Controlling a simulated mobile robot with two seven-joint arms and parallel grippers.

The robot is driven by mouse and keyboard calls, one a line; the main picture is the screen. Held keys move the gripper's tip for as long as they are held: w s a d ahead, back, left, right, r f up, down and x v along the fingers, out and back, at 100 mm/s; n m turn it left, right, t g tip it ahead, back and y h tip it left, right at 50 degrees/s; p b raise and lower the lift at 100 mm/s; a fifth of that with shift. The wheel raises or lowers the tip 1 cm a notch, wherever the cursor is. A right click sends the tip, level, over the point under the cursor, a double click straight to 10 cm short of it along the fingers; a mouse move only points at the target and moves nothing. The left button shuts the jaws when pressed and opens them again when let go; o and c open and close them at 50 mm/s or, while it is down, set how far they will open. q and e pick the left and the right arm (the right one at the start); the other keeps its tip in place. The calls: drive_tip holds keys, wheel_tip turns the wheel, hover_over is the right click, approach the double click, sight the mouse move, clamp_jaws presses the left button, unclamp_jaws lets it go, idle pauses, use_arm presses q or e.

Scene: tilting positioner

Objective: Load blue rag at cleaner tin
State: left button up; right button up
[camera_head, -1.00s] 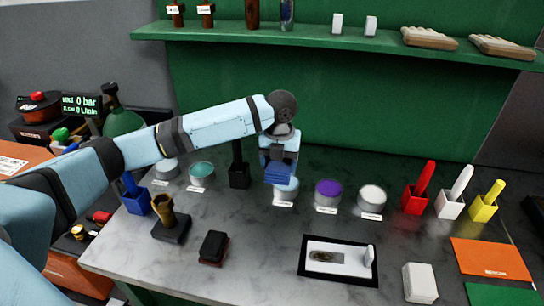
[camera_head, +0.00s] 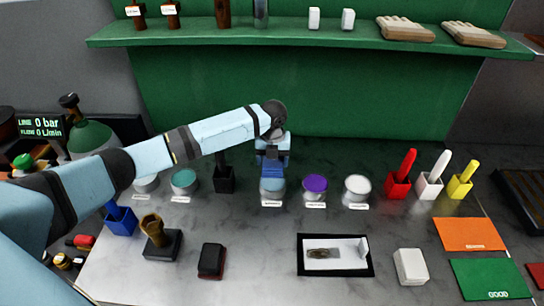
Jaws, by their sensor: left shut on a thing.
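My left arm comes in from the left. Its gripper (camera_head: 272,160) points down and is shut on the blue rag (camera_head: 271,169). The rag is right over a tin with a blue top (camera_head: 272,191). I cannot tell whether rag and tin touch. The fingertips are mostly hidden by the rag and the gripper body. This tin stands in a row with a purple-topped tin (camera_head: 315,188), a white-topped tin (camera_head: 357,189), and a teal-topped tin (camera_head: 184,180). The tin labels are too small to read. My right gripper is out of view.
Red (camera_head: 398,185), white (camera_head: 429,184) and yellow (camera_head: 460,185) holders stand to the right. A black-framed tray (camera_head: 306,266), a dark block (camera_head: 212,260) and a white block (camera_head: 410,267) lie in front. A green shelf (camera_head: 300,35) runs behind.

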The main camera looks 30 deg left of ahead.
sight(273, 183)
use_arm(q)
drive_tip(key=shift+f+b, duration=0.7)
drive_tip(key=shift+f, duration=0.15)
wheel_tip(273, 183, down, 4)
drive_tip(key=b, duration=0.3)
drive_tip(key=shift+r, duration=0.25)
drive_tip(key=shift+f+b, duration=0.25)
drive_tip(key=shift+b, duration=0.05)
drive_tip(key=shift+r, duration=0.1)
drive_tip(key=shift+f, duration=0.55)
drive_tip(key=shift+s+f+p, duration=0.1)
drive_tip(key=shift+p, duration=0.2)
idle(1.5)
